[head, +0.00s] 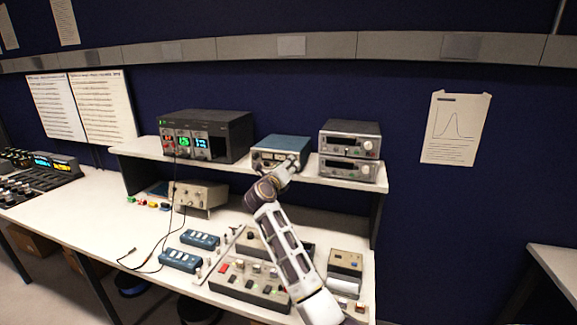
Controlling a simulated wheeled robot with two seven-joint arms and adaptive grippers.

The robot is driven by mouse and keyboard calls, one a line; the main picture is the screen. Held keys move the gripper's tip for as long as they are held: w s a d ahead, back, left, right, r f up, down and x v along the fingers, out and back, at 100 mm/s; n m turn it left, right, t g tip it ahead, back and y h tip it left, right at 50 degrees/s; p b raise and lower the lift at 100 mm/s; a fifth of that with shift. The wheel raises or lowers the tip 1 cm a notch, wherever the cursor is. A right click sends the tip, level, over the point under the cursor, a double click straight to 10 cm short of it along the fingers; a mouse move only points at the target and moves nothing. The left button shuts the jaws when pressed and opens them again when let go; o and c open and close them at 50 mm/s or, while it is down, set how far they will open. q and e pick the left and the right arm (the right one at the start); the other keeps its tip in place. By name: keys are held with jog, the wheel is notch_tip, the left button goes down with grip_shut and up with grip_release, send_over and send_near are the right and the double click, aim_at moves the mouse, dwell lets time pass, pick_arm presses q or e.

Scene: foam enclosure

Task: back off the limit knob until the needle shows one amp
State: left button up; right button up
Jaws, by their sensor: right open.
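A teal box (281,143) with a pale front sits in the middle of the raised shelf. Small dark shapes show on its front, but a needle or scale is too small to read. My right arm reaches up from the lower right, and my right gripper (292,163) is open at the right part of the box's front. I cannot tell whether its fingers are around a knob or touching one. A limit knob is not distinguishable there; the gripper covers that area. My left gripper is out of view.
A black instrument (226,137) with lit displays stands left on the shelf (135,150); two stacked grey units (350,140) stand close on the right. Below, the bench holds a beige instrument (198,196), blue boxes (180,261), a control panel (225,279) and loose dark leads.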

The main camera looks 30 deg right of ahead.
jog(key=v, duration=0.9)
jog(key=shift+a, duration=0.15)
jog(key=shift+s+r, duration=0.1)
dwell(0.3)
